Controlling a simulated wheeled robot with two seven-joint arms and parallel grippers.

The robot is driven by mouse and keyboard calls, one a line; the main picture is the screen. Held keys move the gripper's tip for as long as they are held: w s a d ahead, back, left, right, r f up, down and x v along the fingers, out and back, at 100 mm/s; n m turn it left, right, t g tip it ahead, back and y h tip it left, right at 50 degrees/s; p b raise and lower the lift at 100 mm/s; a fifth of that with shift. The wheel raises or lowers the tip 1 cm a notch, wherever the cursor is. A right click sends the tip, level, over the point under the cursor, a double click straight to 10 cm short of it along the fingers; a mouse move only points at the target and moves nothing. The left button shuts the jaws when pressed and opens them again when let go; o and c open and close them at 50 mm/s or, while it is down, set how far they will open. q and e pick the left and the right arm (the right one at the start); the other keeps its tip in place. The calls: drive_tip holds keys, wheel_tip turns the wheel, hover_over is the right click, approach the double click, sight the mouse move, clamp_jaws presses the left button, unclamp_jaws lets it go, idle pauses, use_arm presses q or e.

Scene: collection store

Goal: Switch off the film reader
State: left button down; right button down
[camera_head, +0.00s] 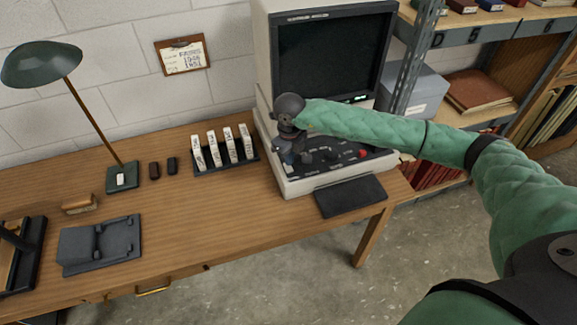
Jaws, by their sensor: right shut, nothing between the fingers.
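The film reader (263,60) is a beige machine at the right end of the desk, with a large dark screen (330,55). My right gripper (293,160) is shut and empty, pointing down at the left part of the panel. I cannot tell whether its fingertips touch the panel. The gripper and wrist hide part of the panel's left side. My left gripper is not in view.
A dark flat pad (350,196) lies in front of the reader. A rack of white film boxes (225,160) stands to its left. A green lamp (122,178) and a grey device (100,244) are farther left. Metal shelving (415,60) stands at the right.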

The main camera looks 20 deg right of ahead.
sight(290, 169)
drive_tip(key=shift+r+p, duration=0.3)
drive_tip(key=shift+r, duration=1.65)
